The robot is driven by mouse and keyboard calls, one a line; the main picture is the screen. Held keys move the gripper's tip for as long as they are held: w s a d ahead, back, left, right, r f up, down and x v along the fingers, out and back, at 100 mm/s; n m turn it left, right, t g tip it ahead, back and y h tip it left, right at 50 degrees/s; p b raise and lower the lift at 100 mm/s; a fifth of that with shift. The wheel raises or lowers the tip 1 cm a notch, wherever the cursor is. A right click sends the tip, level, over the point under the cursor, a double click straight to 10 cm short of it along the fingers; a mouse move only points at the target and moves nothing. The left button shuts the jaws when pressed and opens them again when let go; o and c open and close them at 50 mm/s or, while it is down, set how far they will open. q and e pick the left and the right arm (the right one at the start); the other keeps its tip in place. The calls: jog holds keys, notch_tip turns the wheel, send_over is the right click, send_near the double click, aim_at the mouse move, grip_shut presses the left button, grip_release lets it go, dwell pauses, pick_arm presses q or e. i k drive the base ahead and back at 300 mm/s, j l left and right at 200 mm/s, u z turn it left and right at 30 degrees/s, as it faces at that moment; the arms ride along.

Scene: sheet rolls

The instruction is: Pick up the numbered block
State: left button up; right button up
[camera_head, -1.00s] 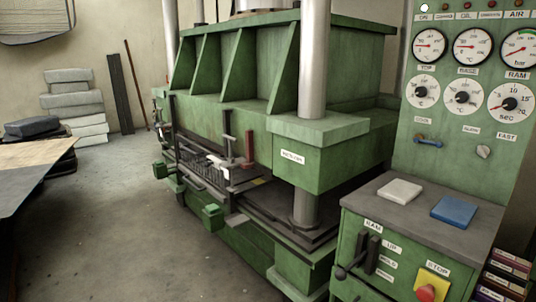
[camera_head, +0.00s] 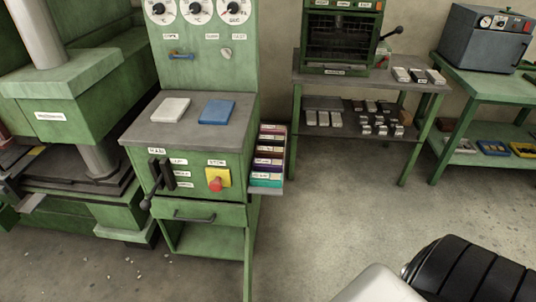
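No number is readable on any block, so I cannot tell which one is the numbered block. Several small grey-white blocks (camera_head: 418,75) with dark sides lie in a row on the top of the green bench at the back right. Several smaller metallic blocks (camera_head: 380,122) lie on that bench's lower shelf, too small to make out any marking. A white flat slab (camera_head: 170,110) and a blue flat slab (camera_head: 217,111) lie on the control console's top. Neither of my grippers is in view; a grey and black arm part of mine shows at the bottom right.
The green control console (camera_head: 205,205) stands left of centre, with a rack of coloured labelled cases (camera_head: 268,155) on its right side. A green press (camera_head: 75,110) stands at left. A small oven (camera_head: 342,35) sits on the bench (camera_head: 322,84). The concrete floor (camera_head: 320,225) between is clear.

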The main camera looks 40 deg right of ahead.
aim_at(417, 75)
jog(key=k+l+z, duration=0.2)
jog(key=l, duration=0.15)
jog(key=l+z, duration=0.2)
jog(key=l, duration=0.15)
jog(key=z, duration=1.65)
